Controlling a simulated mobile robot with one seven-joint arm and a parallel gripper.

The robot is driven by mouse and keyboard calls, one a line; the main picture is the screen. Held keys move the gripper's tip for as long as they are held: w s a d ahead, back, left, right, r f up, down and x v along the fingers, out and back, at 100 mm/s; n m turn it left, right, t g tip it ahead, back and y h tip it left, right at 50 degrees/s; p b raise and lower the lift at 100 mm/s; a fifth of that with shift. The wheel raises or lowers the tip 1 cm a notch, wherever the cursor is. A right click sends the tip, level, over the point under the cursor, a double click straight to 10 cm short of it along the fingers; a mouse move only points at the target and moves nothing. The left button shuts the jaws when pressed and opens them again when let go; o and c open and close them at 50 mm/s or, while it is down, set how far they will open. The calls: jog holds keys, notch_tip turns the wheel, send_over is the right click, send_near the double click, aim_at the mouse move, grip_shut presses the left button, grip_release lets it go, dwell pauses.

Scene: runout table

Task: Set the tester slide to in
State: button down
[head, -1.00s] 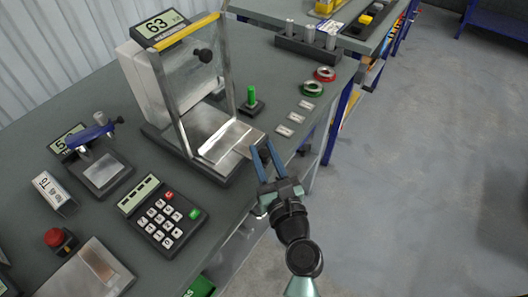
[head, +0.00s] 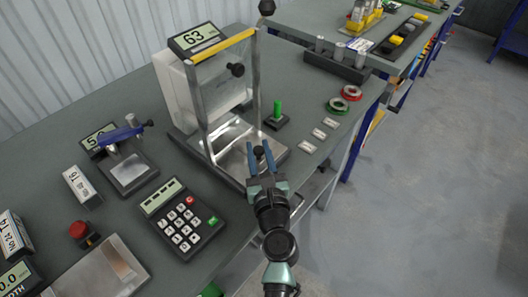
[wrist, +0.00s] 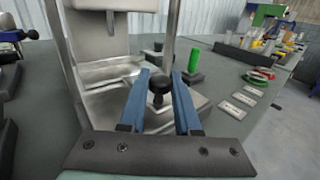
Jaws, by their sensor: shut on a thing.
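The tester (head: 182,88) is a pale box with a clear-fronted metal frame and a display reading 63. Its bright metal slide (head: 228,137) lies low between the frame posts, over the dark base. A black knob (wrist: 158,85) at the slide's near end sits between my blue fingers in the wrist view; it also shows in the head view (head: 259,155). My gripper (head: 259,146) is shut on this knob, above the front part of the base. The fingers hide part of the slide's near end, so I cannot tell exactly how far in it sits.
A green peg on a black base (head: 278,112) stands close right of the tester. Red and green rings (head: 345,98) and several small plates (head: 319,134) lie farther right. A keypad (head: 182,220) lies front left, and a small blue-armed device (head: 122,160) stands left.

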jog(key=c, duration=0.6)
grip_release()
jog(key=shift+s, duration=0.15)
jog(key=v, duration=1.2)
jog(key=shift+s+b, duration=0.35)
jog(key=shift+b, duration=0.05)
jog(key=shift+d+r, duration=0.1)
